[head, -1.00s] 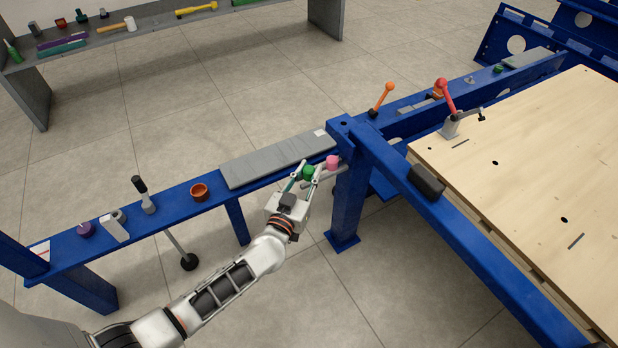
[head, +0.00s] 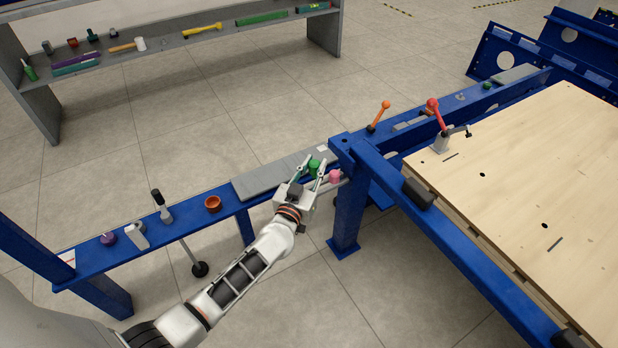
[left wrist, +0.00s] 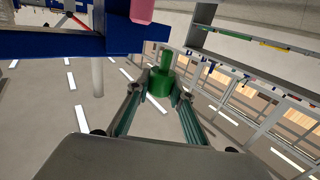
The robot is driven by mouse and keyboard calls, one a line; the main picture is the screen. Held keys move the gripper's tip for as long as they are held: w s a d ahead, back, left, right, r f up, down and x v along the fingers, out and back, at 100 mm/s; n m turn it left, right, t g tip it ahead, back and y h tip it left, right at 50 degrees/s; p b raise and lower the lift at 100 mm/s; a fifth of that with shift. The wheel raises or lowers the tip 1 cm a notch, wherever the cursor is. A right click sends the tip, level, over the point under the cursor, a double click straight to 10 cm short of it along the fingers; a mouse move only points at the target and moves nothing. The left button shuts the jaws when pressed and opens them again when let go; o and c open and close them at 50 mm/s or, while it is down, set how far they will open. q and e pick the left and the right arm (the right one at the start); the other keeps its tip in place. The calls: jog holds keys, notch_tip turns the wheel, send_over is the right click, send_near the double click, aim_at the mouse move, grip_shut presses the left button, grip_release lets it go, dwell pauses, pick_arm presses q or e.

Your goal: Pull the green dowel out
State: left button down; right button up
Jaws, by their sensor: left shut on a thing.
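The green dowel (head: 314,167) is between the fingertips of my left gripper (head: 315,168), which is shut on it. In the left wrist view the green dowel (left wrist: 160,80) shows a narrow upper part and a wider lower part, held between both fingers. It appears against the floor, beside the blue frame; I cannot tell whether its narrow end still touches the frame. A pink dowel (head: 335,176) sits close by, at the blue post, and shows in the left wrist view (left wrist: 141,10). My right gripper is not in view.
The blue post (head: 347,205) stands right beside my gripper. A wooden panel (head: 530,170) lies right. A grey shelf (head: 180,55) with tools stands behind; floor between is open.

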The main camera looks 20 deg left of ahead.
aim_at(314, 162)
pick_arm(q)
notch_tip(314, 162, up, 10)
jog(key=p, duration=0.4)
jog(key=shift+w+f+p, duration=0.1)
jog(key=shift+w+p, duration=0.05)
jog(key=shift+p, duration=0.2)
jog(key=shift+r+p, duration=0.9)
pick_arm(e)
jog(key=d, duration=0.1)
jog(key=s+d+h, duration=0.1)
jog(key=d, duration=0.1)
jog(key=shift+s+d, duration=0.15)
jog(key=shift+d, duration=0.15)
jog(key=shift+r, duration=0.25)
